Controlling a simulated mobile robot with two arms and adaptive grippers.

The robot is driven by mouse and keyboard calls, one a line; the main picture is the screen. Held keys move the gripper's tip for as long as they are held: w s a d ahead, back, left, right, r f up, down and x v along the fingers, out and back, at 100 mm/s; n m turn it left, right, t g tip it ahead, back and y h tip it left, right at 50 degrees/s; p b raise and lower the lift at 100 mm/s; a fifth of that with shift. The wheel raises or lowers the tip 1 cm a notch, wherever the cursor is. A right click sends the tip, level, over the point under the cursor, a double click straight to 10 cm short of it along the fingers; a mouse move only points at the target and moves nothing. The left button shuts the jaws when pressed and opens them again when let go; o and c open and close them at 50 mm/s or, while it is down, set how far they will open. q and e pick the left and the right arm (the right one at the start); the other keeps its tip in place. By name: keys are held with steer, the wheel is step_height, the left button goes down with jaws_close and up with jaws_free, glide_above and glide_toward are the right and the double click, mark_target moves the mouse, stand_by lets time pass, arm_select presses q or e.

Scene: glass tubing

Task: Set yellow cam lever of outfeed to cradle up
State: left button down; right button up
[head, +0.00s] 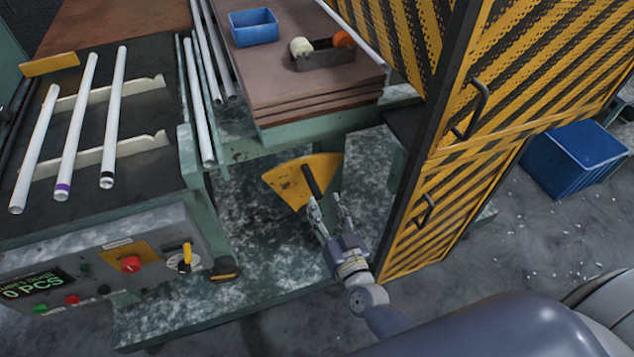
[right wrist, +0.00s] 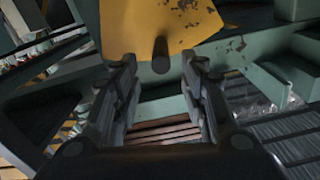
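A yellow fan-shaped plate (head: 285,181) with a black rod-like handle (head: 311,180) sits below the stacked boards in the head view. The plate, with worn paint, also fills the top of the right wrist view (right wrist: 130,28), and the handle's dark round end shows there (right wrist: 160,58). My right gripper (head: 326,204) is open in front of the handle. In the right wrist view the handle end lies between the lines of the two spread fingers, near their tips. I see no clear contact. My left gripper is not in view.
A control panel (head: 60,262) at lower left has a red knob and a small yellow switch lever (head: 187,254). White tubes (head: 78,130) lie on a rack above it. A striped yellow-black cabinet (head: 455,190) stands close right of my gripper. A blue crate (head: 577,160) is on the floor.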

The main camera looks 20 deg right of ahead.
mark_target(312, 180)
steer(key=w, duration=0.9)
steer(key=shift+a, duration=0.25)
steer(key=shift+s, duration=0.1)
steer(key=shift+c, duration=0.6)
jaws_close()
